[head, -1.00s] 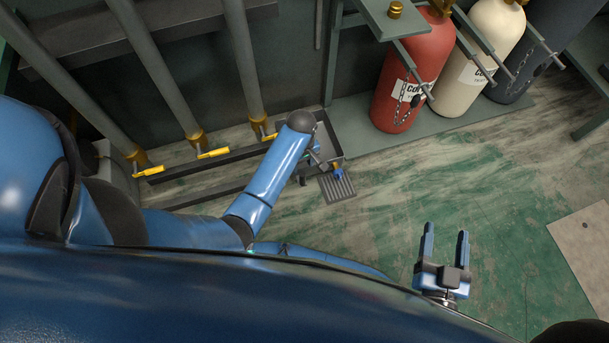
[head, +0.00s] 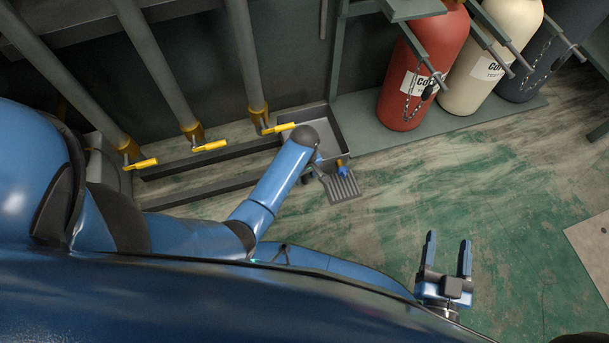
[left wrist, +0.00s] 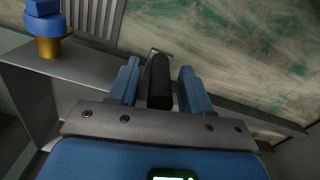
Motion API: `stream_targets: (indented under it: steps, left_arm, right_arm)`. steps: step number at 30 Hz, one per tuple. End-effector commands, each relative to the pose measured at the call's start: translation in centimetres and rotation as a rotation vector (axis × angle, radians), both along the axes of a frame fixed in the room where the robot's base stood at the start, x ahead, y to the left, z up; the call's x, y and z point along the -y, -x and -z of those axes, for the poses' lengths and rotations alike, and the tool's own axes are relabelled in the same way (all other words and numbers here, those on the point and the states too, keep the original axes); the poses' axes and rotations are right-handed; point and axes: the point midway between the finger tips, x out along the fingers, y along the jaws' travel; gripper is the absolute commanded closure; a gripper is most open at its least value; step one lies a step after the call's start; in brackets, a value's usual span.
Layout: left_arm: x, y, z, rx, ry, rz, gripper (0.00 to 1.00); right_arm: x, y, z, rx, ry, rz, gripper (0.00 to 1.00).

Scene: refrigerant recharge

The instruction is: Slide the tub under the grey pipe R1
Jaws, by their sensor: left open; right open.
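The grey metal tub (head: 338,118) sits on the floor by the wall, just right of the lower end of the rightmost grey pipe (head: 246,55). No R1 label is readable. A blue and brass fitting (head: 343,170) is on the tub's near side and shows in the left wrist view (left wrist: 47,28). My left gripper (left wrist: 160,68) is open, its fingers on either side of a black handle (left wrist: 160,85) at the tub's rim. In the head view my forearm mostly hides this gripper. My right gripper (head: 446,252) is open and empty above the green floor.
Two more grey pipes (head: 160,70) stand to the left, with yellow-handled valves (head: 210,146) low down. A floor grate (head: 343,188) lies near the tub. Red (head: 405,105), cream and dark cylinders stand at the right on a platform. The floor at centre right is clear.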

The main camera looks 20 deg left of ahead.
Motion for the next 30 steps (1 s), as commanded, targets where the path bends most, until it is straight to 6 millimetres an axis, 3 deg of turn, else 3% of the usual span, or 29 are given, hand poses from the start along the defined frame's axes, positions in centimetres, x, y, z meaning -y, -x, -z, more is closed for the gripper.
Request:
stream_targets:
  steps: [8,17,30]
  left_arm:
    - [0.0,-0.01,0.01,0.0,0.0,0.0,0.53]
    - [0.0,-0.01,0.01,0.0,0.0,0.0,0.99]
    - [-0.54,0.39,-0.19,-0.002,-0.001,-0.001,1.0]
  right_arm:
    - [0.0,0.0,0.0,0.0,0.0,0.0,0.36]
    - [0.0,0.0,0.01,0.0,0.0,0.0,0.36]
    - [0.0,0.01,-0.64,0.0,0.0,0.0,0.36]
